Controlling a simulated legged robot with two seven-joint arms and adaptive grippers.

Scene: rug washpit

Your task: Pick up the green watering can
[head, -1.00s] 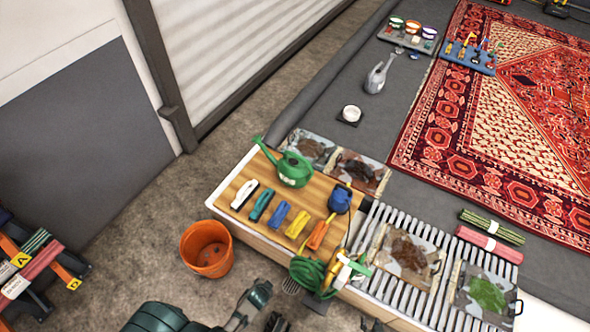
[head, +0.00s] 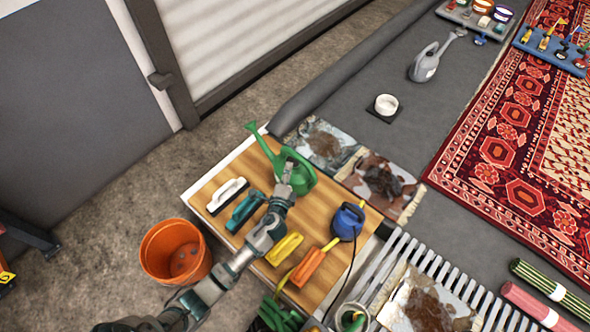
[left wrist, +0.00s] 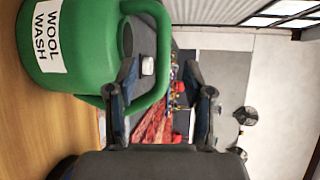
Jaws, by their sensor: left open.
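The green watering can (head: 307,178) stands upright on a wooden board (head: 333,214), its spout pointing to the upper left. In the left wrist view the can (left wrist: 80,50) is close at the upper left, with a white "WOOL WASH" label and a looped handle. My left gripper (head: 286,176) is at the can's near side in the head view. In the left wrist view it (left wrist: 166,98) is open, with part of the green handle showing between its fingers. I cannot tell whether a finger touches the handle. My right gripper is not in view.
Dirty rug samples (head: 322,143) lie behind. A grey watering can (head: 424,65) stands farther back on grey flooring.

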